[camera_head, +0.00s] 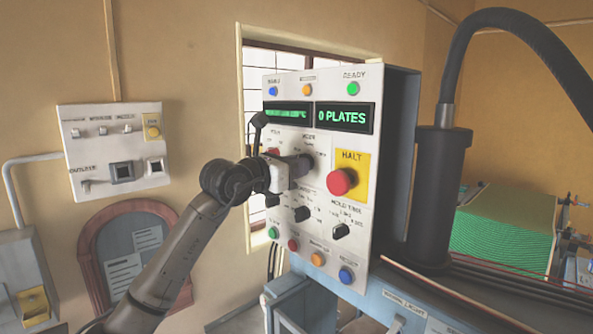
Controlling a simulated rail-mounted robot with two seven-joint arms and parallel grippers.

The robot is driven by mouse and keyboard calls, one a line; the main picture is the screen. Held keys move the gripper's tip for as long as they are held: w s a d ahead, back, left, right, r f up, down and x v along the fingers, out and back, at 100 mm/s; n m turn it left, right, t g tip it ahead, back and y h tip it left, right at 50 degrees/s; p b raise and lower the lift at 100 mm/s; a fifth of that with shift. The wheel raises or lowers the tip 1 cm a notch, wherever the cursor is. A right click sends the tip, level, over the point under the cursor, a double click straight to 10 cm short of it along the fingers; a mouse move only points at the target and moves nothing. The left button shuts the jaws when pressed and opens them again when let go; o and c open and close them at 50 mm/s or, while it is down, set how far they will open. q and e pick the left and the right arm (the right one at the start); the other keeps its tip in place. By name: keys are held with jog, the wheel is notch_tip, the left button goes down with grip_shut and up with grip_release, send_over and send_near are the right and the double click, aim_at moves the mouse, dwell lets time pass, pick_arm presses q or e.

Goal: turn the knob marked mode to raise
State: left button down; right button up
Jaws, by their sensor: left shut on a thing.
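A light control panel (352,212) faces me with several knobs, lamps and buttons. The dark mode knob (303,163) sits in its upper middle, under a small label that seems to read MODE. My left gripper (294,167) reaches in from the left and is shut on this knob. The gripper and wrist hide part of the knob and some labels, so I cannot read which mark the knob points to. My right gripper is not in view.
A red HALT button (340,182) on a yellow plate is close right of the mode knob. Other dark knobs (341,231) sit below. A display (343,117) reads 0 PLATES. A thick black hose (520,35) and green stack (505,222) are at the right.

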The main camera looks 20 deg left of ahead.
pick_arm(q)
jog(key=shift+n, duration=0.4)
jog(key=c, duration=1.1)
grip_release()
jog(key=shift+c, duration=0.2)
jog(key=b+v, duration=0.4)
jog(key=v, duration=1)
jog(key=shift+d, duration=0.1)
